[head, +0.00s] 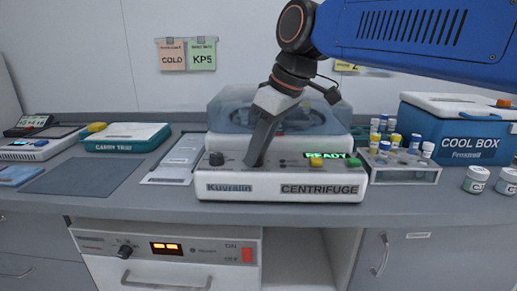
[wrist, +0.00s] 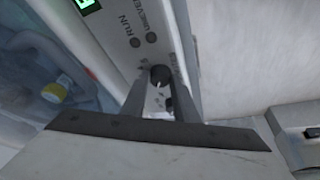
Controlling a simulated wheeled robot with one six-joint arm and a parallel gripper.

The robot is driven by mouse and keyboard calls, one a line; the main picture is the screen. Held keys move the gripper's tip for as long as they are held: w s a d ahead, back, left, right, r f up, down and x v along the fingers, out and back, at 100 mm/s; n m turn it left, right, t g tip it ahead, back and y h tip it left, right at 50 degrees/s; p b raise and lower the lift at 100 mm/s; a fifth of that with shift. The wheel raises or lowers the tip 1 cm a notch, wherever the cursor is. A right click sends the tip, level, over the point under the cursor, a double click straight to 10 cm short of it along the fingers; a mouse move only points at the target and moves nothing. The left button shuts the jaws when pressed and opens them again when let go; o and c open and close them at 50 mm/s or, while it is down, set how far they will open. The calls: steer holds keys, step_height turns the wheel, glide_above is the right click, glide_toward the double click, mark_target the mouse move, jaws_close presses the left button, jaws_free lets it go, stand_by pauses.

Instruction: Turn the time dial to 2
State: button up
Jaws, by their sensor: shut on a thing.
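The centrifuge (head: 226,190) stands on the bench, its green display reading READY. My gripper (head: 254,160) reaches down to its front control panel. In the wrist view the two fingers of my gripper (wrist: 160,92) are on either side of a black dial (wrist: 160,74) with a light pointer mark, shut on it. The printing around this dial is too small and partly covered, so its number cannot be read. A second dark knob (head: 216,158) is on the panel to the left, free of my gripper.
The centrifuge has a yellow button (head: 316,162) and a green button (head: 353,162) at the panel's right. A tube rack (head: 405,172) and a cool box (head: 455,132) stand to the right. A carry tray (head: 128,137) and a dark mat (head: 82,176) lie left.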

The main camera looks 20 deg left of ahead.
steer(key=shift+s+m+t+h, duration=0.15)
steer(key=shift+m+t, duration=0.3)
steer(key=shift+m, duration=0.75)
steer(key=shift+m+t+h, duration=0.15)
steer(key=shift+m+t, duration=0.3)
steer(key=shift+m, duration=0.75)
steer(key=o, duration=1.1)
steer(key=shift+c, duration=0.2)
steer(key=v, duration=1.7)
steer(key=shift+r, duration=0.25)
steer(key=shift+s, duration=0.1)
